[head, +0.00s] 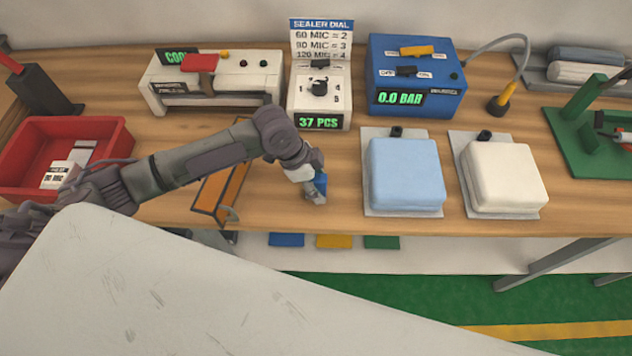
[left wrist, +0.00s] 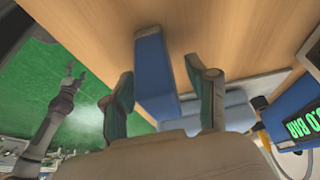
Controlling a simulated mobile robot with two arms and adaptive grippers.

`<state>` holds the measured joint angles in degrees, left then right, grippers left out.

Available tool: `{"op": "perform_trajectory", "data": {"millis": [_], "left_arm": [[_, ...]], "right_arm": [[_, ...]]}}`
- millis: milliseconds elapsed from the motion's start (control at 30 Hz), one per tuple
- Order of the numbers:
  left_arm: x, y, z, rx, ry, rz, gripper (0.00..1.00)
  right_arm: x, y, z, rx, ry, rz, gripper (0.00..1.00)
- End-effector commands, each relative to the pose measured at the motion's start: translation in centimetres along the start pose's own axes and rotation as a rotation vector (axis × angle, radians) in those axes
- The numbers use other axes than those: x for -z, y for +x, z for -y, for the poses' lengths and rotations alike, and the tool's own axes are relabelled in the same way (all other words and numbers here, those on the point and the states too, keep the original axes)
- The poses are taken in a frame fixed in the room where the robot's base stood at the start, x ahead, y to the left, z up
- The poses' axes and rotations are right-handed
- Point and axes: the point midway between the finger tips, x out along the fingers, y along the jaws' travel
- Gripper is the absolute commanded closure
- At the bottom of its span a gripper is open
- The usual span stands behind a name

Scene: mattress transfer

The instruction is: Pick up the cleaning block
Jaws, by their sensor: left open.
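The blue cleaning block (left wrist: 155,75) stands on the wooden table. In the left wrist view it lies between the two fingers of my left gripper (left wrist: 160,71), with a gap visible on each side. My left gripper is open. In the head view my left gripper (head: 314,190) is low over the table near its front edge, and a small blue part of the block (head: 321,182) shows beside the fingers; the rest is hidden. My right gripper (left wrist: 75,73) shows small in the left wrist view, away over the green floor, with its fingers apart and empty.
A light blue mattress block (head: 405,172) and a white one (head: 503,175) lie on grey plates to the right. The sealer dial box (head: 320,90) and blue pressure box (head: 415,75) stand behind.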

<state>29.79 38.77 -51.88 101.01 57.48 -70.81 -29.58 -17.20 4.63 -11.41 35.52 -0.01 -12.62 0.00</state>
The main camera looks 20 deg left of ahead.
Motion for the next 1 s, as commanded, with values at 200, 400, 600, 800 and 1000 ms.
{"op": "perform_trajectory", "data": {"millis": [200, 400, 600, 800, 1000], "left_arm": [[-0.03, 1.47, -0.01, 0.001, 0.001, 0.000, 0.42], [-0.06, 1.47, -0.01, 0.001, 0.001, 0.000, 0.47], [-0.07, 1.44, 0.00, 0.001, 0.000, 0.001, 0.80], [-0.05, 1.41, 0.02, 0.001, 0.000, 0.000, 1.00], [-0.03, 1.37, 0.03, 0.002, 0.000, 0.000, 1.00]], "right_arm": [[0.03, -0.22, -0.02, 0.000, 0.000, 0.000, 0.23], [0.04, -0.19, 0.00, 0.000, 0.000, 0.000, 0.23], [0.04, -0.19, 0.01, 0.000, 0.000, 0.000, 0.23], [0.05, -0.19, 0.03, 0.000, -0.001, -0.001, 0.23], [0.06, -0.18, 0.05, 0.001, -0.001, -0.001, 0.23]]}}
